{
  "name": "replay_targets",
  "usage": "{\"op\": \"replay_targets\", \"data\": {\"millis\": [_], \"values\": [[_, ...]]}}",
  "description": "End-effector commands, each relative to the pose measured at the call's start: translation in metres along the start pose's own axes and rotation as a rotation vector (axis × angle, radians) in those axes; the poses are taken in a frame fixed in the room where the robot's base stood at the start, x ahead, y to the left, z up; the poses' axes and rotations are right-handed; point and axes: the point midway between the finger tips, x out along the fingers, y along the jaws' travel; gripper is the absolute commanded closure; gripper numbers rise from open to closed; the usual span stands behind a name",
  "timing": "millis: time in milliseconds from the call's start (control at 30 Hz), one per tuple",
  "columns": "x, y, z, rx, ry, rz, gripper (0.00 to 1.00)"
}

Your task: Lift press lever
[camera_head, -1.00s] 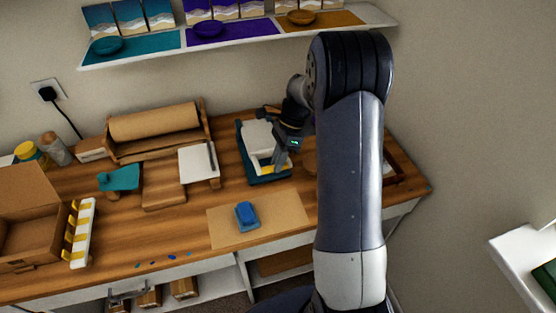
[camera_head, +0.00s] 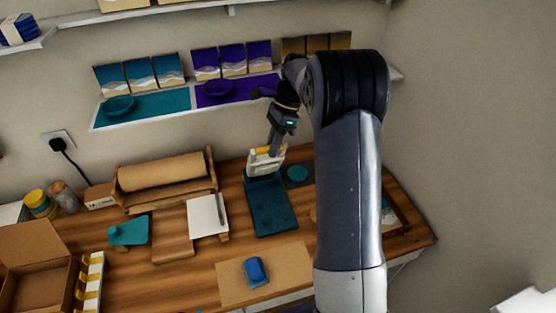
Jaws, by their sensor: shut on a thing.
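The press has a dark teal base (camera_head: 270,207) on the wooden table and a white upper lever plate (camera_head: 266,162) with a yellow bar (camera_head: 268,149) along its top. The lever stands raised at the back end of the base, leaving the base's flat top bare. My gripper (camera_head: 274,147) is at the top of the lever, shut on the yellow bar. The fingertips are small in this view, and my arm comes in from the right.
A teal disc (camera_head: 297,173) lies right of the press. A blue block (camera_head: 255,271) lies on a brown sheet (camera_head: 290,276) in front. A paper roll (camera_head: 162,172) and a white pad (camera_head: 207,216) stand left. A shelf with bowls and cards (camera_head: 150,107) hangs above the table.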

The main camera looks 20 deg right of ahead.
Motion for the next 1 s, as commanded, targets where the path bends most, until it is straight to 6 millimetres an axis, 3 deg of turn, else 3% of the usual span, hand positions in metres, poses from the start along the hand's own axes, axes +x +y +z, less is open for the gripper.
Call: {"op": "replay_targets", "data": {"millis": [33,300,800,833,1000], "values": [[0.004,-0.01,-0.003,0.001,0.005,-0.007,1.0],[-0.005,-0.023,0.001,0.004,0.006,-0.003,1.0],[-0.006,-0.025,0.001,0.006,0.008,0.001,1.0],[-0.006,-0.025,0.001,0.006,0.008,0.002,0.78],[-0.008,-0.024,0.002,0.005,0.006,0.001,0.64]]}}
